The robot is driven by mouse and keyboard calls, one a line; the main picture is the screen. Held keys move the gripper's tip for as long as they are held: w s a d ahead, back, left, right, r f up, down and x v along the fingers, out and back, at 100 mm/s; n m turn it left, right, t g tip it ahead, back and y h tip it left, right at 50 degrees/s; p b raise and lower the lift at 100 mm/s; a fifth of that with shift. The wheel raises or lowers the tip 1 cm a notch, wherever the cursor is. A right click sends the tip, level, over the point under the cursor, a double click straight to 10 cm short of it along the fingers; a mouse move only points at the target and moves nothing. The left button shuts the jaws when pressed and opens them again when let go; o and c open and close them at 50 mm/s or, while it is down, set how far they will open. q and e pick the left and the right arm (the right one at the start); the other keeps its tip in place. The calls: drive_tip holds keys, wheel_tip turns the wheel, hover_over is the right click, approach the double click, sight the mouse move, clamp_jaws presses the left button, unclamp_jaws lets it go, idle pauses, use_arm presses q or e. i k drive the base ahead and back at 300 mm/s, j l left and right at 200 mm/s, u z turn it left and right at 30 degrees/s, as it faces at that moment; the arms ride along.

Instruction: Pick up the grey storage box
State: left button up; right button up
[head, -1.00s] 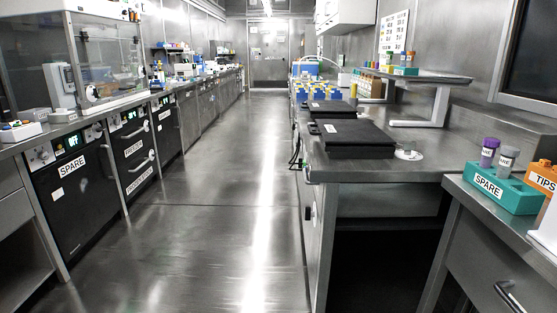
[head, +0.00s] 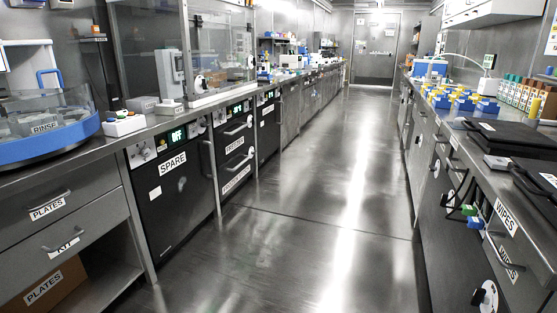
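No thing in view is clearly marked as the grey storage box. A small grey box (head: 143,104) sits on the left counter, beside the glass-fronted cabinet. It is small in the picture, so I cannot tell whether it is the storage box. A paler, smaller block (head: 169,107) stands just right of it. Neither of my grippers is in view.
A clear floor aisle (head: 300,220) runs between the counters to a far door (head: 375,47). On the left counter is a blue-rimmed rinse basin (head: 40,148). A "SPARE" unit (head: 172,190) is below. Dark flat cases (head: 505,137) lie on the right counter.

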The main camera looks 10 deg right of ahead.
sight(436, 79)
drive_tip(key=i+z, duration=0.2)
drive_tip(key=i, duration=0.35)
drive_tip(key=i+j+z, duration=0.2)
drive_tip(key=i, duration=0.4)
drive_tip(key=i+l+z, duration=0.25)
drive_tip(key=i, duration=0.95)
drive_tip(key=i+j+z, duration=0.1)
drive_tip(key=i+z, duration=0.2)
drive_tip(key=i, duration=3.5)
